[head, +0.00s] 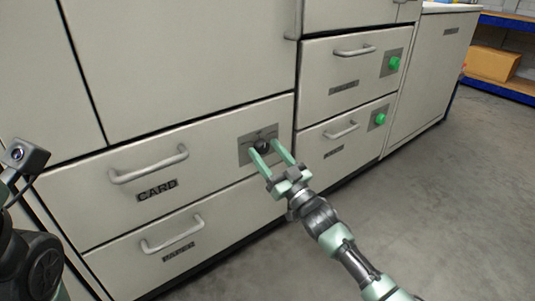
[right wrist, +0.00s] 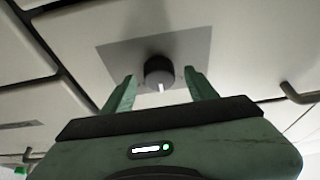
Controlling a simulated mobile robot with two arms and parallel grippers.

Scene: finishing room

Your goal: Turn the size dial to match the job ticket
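The size dial (head: 262,145) is a dark round knob on a grey plate (head: 244,155), on the drawer front labelled CARD. My right gripper (head: 269,152) is at the dial, with its two green fingers spread to either side of it. In the right wrist view the dial (right wrist: 158,72) sits between and beyond the open fingertips (right wrist: 160,82), with a gap on both sides. A white mark shows on the dial's lower face. The plate's markings are too small to read. My left gripper is not in view; part of my left arm shows at the left edge. No job ticket is visible.
The CARD drawer has a bar handle (head: 148,165); a drawer with another handle (head: 171,236) is below. Drawers to the right carry green knobs (head: 394,63) (head: 380,119). A shelf with a cardboard box (head: 492,63) stands far right. The floor at right is clear.

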